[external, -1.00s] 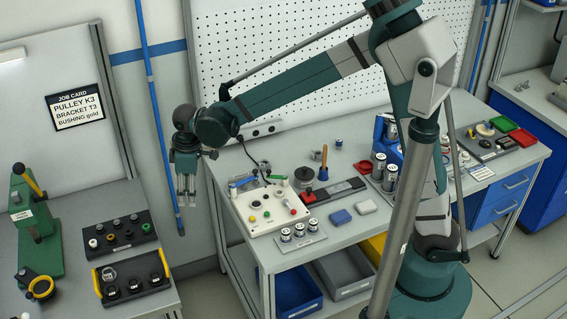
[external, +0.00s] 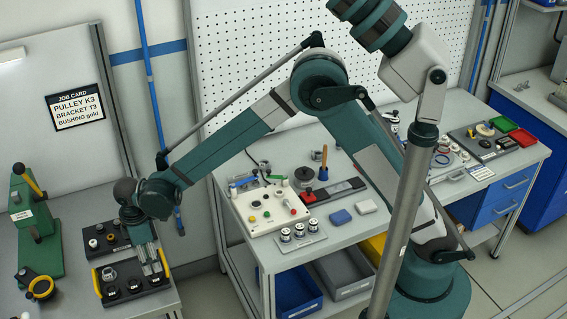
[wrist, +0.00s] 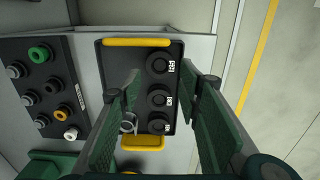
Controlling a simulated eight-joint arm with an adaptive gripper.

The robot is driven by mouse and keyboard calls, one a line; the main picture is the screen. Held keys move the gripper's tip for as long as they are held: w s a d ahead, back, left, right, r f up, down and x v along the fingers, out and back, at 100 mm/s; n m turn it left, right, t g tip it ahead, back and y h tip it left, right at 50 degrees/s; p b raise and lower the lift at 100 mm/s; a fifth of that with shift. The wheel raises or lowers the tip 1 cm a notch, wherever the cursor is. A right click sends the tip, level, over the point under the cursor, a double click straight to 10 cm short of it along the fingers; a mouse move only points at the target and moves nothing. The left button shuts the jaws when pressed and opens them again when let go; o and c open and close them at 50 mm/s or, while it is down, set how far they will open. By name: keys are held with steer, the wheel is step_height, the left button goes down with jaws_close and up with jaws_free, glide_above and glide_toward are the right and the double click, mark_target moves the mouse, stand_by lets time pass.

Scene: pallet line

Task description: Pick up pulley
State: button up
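Several black pulleys stand in a black tray (wrist: 113,70) with yellow handles. In the wrist view the far pulley (wrist: 157,64), the middle pulley (wrist: 157,98) and the near pulley (wrist: 157,123) form a row. White labels beside them are too small to read surely.
A job card (external: 76,106) reads PULLEY K3, BRACKET T3, BUSHING gold. A second black tray (wrist: 72,120) with small bushings lies beside the pulley tray. A green press (external: 36,225) stands at the left. The workbench (external: 330,235) to the right holds a white panel and other parts.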

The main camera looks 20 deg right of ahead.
mark_target(155, 276)
steer(key=shift+f, duration=0.1)
steer(key=shift+f, duration=1.2)
steer(key=shift+f, duration=0.1)
steer(key=shift+f, duration=2.5)
steer(key=shift+c, duration=0.5)
steer(key=c, duration=0.5)
